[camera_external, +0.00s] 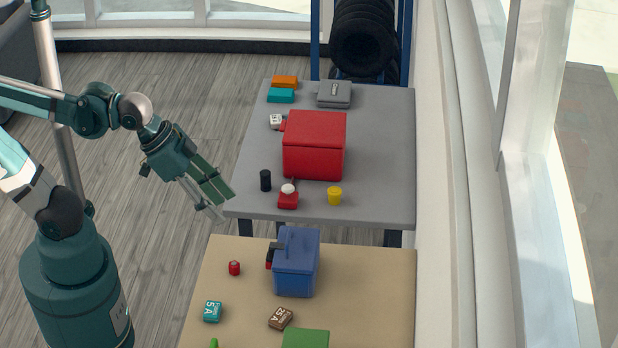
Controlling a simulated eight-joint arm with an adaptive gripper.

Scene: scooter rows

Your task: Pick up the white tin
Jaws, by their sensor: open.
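A small white block-like tin (275,121) with dark marking on top lies on the grey table (385,150), at the left of a large red box (316,142). A small red thing partly shows between them. A white round thing (288,188) sits on or against a small red object nearer the front of that table; I cannot tell which. My gripper (227,207) is open and empty, its fingers pointing down to the right near the grey table's front left corner. It is well apart from both white things.
A black cylinder (265,180) and a yellow cup (334,196) stand near the grey table's front. Orange, teal and grey cases are at its back. The beige table (370,290) in front holds a blue box (297,262) and several small items.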

